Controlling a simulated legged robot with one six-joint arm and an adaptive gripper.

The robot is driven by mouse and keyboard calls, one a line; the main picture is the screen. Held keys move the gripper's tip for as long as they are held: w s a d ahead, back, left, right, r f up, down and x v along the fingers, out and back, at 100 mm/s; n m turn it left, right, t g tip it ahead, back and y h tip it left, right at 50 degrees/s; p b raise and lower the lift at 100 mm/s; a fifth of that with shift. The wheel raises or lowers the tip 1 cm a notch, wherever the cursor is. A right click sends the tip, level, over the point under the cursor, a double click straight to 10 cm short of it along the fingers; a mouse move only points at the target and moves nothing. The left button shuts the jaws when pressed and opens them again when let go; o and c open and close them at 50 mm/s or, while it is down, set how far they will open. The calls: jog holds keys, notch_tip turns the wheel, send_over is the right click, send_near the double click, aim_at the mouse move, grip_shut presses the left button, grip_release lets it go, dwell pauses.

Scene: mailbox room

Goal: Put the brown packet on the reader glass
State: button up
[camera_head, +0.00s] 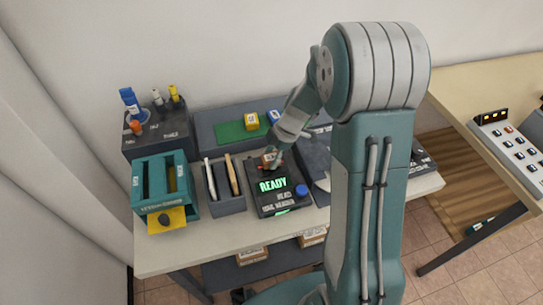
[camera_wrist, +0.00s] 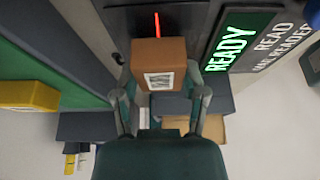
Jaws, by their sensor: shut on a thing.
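The brown packet (camera_wrist: 159,60) is a small brown box with a white printed label, seen in the wrist view. My gripper (camera_wrist: 163,85) has a finger on each side of it and is shut on it. In the head view the packet is small beside my gripper (camera_head: 271,158), at the back of the mail reader (camera_head: 262,201). The reader is dark, with a lit green READY sign (camera_wrist: 237,37) and a red line of light (camera_wrist: 157,25) just beyond the packet. The reader glass is not clearly seen, and I cannot tell whether the packet touches it.
Left of the reader are a grey holder (camera_head: 229,205) with upright envelopes and a teal box (camera_head: 163,185). A blue knob (camera_head: 301,190) sits at the reader's right. Behind are a green mat (camera_head: 236,131) and a yellow block (camera_head: 251,121). My arm hides part of the table's right.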

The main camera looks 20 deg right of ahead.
jog(key=shift+f, duration=0.55)
jog(key=o, duration=1.2)
jog(key=shift+o, duration=0.4)
jog(key=shift+r, duration=0.1)
jog(key=shift+r, duration=2.95)
